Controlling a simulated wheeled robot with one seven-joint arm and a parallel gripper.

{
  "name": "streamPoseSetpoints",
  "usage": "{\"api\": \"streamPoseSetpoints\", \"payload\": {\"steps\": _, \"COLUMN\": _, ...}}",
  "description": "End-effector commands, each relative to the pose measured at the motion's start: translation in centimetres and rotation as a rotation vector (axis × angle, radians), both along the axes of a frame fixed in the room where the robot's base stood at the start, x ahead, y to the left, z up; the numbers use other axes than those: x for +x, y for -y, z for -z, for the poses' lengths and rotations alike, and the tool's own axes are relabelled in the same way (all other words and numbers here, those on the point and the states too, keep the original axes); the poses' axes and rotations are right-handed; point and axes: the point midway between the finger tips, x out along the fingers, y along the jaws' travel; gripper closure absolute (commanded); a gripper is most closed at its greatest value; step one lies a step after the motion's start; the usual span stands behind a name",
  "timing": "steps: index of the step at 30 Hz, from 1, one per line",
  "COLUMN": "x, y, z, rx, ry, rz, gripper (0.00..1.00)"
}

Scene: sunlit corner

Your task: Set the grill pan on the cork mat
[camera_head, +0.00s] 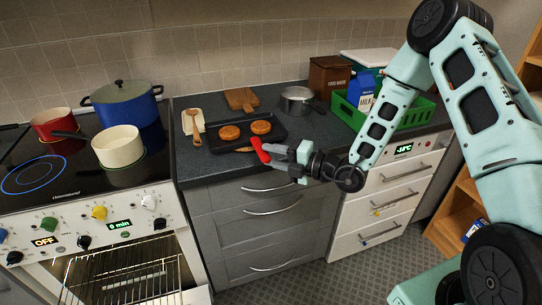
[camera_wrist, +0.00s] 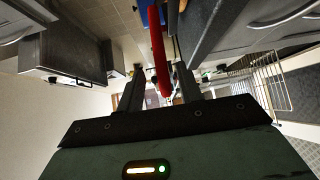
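The grill pan (camera_head: 272,122) is black with a red handle (camera_head: 261,151), and carries two brown patties. It appears to rest level on the dark counter, its handle pointing toward the front edge. A thin brown sliver (camera_head: 243,149) shows at the pan's front edge; it may be the cork mat, mostly hidden, but I cannot tell. My gripper (camera_head: 275,152) is at the handle, over the counter's front edge. In the wrist view the red handle (camera_wrist: 157,55) lies between my two spread fingers, with gaps visible on both sides.
A pale board (camera_head: 187,115) with a wooden spoon (camera_head: 196,134) lies left of the pan. A cutting board (camera_head: 241,98) and a steel pot (camera_head: 297,101) stand behind. A green crate (camera_head: 350,115) is right. The stove (camera_head: 60,170) with several pots is left.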

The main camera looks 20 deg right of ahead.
Motion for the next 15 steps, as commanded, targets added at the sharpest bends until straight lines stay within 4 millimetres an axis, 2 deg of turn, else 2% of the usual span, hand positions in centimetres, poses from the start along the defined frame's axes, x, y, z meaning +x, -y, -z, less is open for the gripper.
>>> {"api": "streamPoseSetpoints", "payload": {"steps": 9, "x": -4.4, "y": 4.7, "z": -0.3, "rx": 0.000, "ry": -0.001, "rz": 0.006, "gripper": 0.64}}
{"api": "streamPoseSetpoints", "payload": {"steps": 15, "x": -6.8, "y": 6.9, "z": -0.6, "rx": -0.001, "ry": -0.001, "rz": 0.004, "gripper": 0.64}}
